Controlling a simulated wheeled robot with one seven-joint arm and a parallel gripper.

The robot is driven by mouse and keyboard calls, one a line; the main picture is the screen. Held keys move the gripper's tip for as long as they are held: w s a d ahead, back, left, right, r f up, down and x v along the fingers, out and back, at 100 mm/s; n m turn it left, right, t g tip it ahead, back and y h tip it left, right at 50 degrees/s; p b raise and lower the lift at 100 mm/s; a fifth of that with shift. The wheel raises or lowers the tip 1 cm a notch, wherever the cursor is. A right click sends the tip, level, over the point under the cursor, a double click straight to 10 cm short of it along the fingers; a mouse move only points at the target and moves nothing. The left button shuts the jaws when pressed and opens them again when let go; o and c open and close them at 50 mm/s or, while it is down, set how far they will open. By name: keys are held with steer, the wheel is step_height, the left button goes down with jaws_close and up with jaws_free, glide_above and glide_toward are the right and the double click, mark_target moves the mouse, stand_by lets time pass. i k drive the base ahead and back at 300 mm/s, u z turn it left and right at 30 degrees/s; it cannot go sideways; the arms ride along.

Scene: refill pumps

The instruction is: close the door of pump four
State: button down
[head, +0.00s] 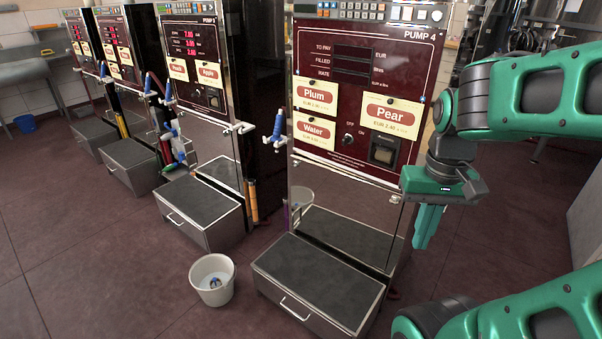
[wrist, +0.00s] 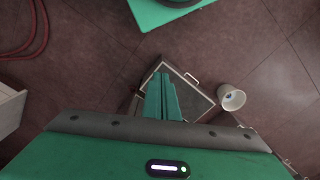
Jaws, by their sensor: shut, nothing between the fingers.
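Pump four (head: 412,73) stands upright at the right of the head view, with a maroon front labelled PUMP 4. Below that front is a mirror-like steel door (head: 345,192) with a small latch (head: 395,198) near its upper right corner. The door looks about flush with the pump, but I cannot tell whether it is fully shut. My gripper (head: 422,243) points down just right of the pump, apart from the door, with its fingers together and empty. In the wrist view the closed fingers (wrist: 162,98) hang over the floor and partly cover the dark-topped drawer box.
A drawer box (head: 320,282) stands on the floor in front of pump four, with a white bucket (head: 212,280) to its left. Other pumps (head: 195,70) line up to the left. A blue nozzle (head: 277,128) hangs at pump four's left side. Open floor lies in front.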

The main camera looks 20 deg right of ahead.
mark_target(354, 216)
steer(key=u, duration=0.75)
steer(key=k, duration=0.7)
steer(key=z, duration=0.5)
steer(key=i, duration=0.95)
